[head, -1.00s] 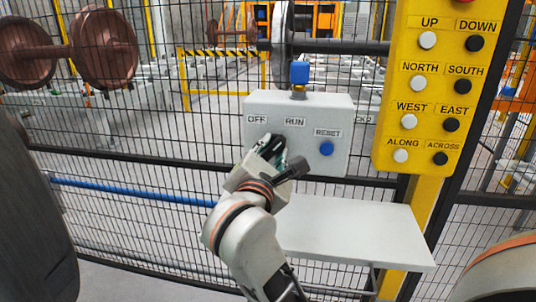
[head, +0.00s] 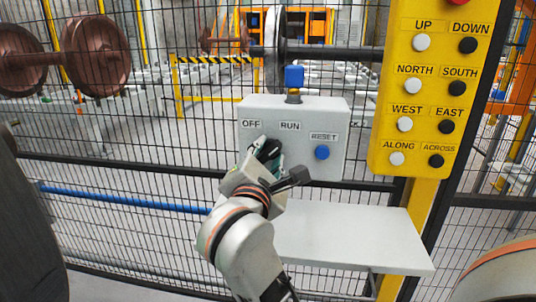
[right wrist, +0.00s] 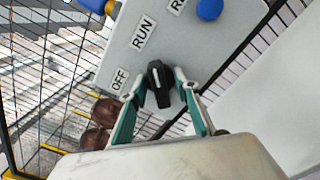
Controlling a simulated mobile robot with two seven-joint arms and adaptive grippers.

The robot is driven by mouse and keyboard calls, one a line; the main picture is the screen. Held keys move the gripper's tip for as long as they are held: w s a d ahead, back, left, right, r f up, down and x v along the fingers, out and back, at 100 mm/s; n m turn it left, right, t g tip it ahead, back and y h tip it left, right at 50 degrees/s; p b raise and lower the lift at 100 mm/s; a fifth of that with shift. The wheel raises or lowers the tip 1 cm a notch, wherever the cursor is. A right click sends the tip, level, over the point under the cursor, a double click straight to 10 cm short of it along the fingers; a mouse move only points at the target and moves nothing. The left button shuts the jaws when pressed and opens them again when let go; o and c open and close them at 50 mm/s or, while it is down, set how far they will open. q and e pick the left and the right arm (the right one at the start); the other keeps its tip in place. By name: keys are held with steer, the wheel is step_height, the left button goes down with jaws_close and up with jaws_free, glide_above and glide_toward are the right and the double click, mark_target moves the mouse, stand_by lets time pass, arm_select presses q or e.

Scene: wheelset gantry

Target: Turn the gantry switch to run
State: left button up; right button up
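The grey control box (head: 318,163) hangs on the mesh fence, with OFF and RUN labels above a black switch (right wrist: 159,86). In the right wrist view the switch's white-marked end points up, toward the RUN label (right wrist: 143,33) rather than the OFF label (right wrist: 120,80). My right gripper (head: 266,150) is at the switch, its fingers one on each side of the knob. In the head view the fingers partly hide the knob. My left gripper is not in view.
A blue RESET button (head: 322,152) sits right of the switch, and a blue-topped part (head: 294,76) stands on the box. A yellow button panel (head: 425,90) is at the right. A pale shelf (head: 350,238) juts out below the box.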

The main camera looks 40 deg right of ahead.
mark_target(268, 148)
step_height(268, 148, up, 10)
stand_by(0.7)
